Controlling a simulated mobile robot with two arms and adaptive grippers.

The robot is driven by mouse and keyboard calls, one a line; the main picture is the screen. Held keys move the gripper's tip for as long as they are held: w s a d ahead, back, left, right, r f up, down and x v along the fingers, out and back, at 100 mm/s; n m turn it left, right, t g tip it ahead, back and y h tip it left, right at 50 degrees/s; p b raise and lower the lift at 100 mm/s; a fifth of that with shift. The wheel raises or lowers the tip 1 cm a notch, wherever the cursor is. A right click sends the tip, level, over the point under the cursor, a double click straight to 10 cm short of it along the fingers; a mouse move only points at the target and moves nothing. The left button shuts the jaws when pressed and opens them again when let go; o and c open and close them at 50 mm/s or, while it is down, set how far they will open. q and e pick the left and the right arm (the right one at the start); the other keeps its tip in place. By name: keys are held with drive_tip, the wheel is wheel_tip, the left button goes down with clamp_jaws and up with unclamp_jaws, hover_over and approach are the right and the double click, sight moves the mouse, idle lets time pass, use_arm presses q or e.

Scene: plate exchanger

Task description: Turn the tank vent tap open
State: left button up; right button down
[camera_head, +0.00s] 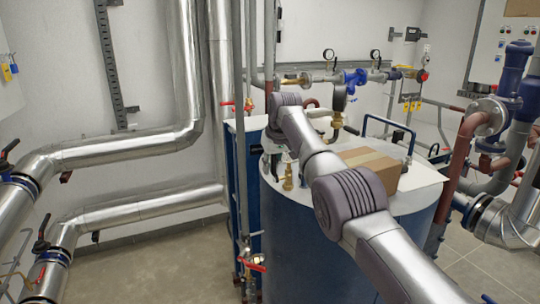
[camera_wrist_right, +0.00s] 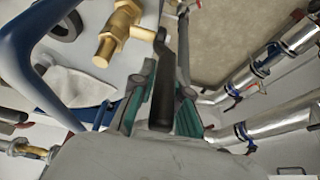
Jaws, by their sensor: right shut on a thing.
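The blue tank (camera_head: 310,262) stands at the centre of the head view with a pale top. A brass vent tap (camera_head: 287,178) stands upright on the tank's top near its left edge. In the wrist view the tap's brass body (camera_wrist_right: 117,33) is at the upper left, and its dark lever (camera_wrist_right: 162,95) runs down between the fingers. My right gripper (camera_head: 273,168) is at the tap, partly hidden by my arm. In the wrist view the right gripper (camera_wrist_right: 160,105) is shut on the lever, a teal pad on each side. My left gripper is in neither view.
A cardboard box (camera_head: 372,168) sits on the tank top beside my arm. A blue rail (camera_head: 390,122) rises behind it. Large silver pipes (camera_head: 120,150) run along the left wall. A red-handled valve (camera_head: 252,263) is low at the tank's left. Floor is clear at left.

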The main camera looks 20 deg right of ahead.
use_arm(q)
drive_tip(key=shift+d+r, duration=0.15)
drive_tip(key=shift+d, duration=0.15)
use_arm(e)
drive_tip(key=shift+f, duration=0.2)
drive_tip(key=c, duration=1.3)
unclamp_jaws()
drive_tip(key=shift+o, duration=0.9)
drive_tip(key=shift+w, duration=0.1)
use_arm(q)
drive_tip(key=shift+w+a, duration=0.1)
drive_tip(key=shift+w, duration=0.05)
use_arm(e)
drive_tip(key=v, duration=1.2)
